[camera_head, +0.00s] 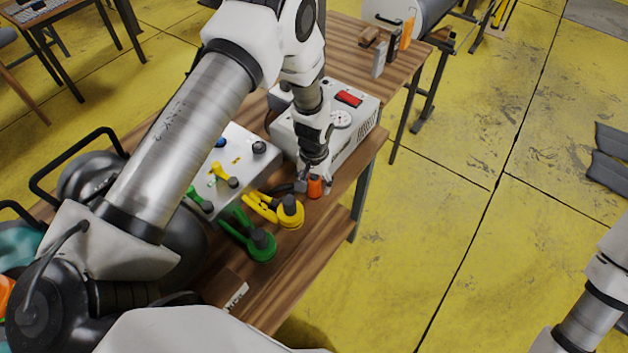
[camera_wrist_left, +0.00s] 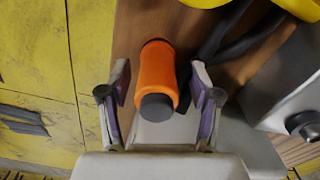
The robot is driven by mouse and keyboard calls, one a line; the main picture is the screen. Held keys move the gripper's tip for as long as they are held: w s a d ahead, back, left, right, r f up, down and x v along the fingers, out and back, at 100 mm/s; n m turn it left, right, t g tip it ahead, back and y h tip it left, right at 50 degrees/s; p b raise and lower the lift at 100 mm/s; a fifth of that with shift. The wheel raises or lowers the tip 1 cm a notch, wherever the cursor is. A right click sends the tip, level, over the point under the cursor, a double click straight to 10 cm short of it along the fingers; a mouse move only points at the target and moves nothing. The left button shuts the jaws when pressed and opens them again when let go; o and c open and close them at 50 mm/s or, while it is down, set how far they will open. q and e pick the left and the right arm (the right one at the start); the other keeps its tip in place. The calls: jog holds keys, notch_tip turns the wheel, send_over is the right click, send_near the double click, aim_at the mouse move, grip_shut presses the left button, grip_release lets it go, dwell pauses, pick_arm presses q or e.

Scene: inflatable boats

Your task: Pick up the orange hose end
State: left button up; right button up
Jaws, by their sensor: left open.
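The orange hose end (camera_head: 315,187) is a small orange cylinder with dark ends. It is at the right edge of the wooden table (camera_head: 283,291), in front of the white box-shaped device. In the left wrist view the orange hose end (camera_wrist_left: 157,80) lies between the two fingers. My left gripper (camera_head: 309,176) is open around it, with a gap visible on both sides in the wrist view (camera_wrist_left: 157,100). A dark hose runs beside it. Part of my right arm shows at the lower right of the head view, but its gripper is not in view.
A white device (camera_head: 358,118) with a red switch and gauge stands just behind the hose end. A white panel (camera_head: 245,150) is farther left.

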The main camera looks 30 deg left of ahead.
pick_arm(q)
jog(key=shift+s+d+r, duration=0.1)
jog(key=shift+s+r, duration=0.05)
jog(key=shift+s+d+r, duration=0.1)
jog(key=shift+s+r, duration=0.05)
jog(key=c, duration=0.5)
grip_shut()
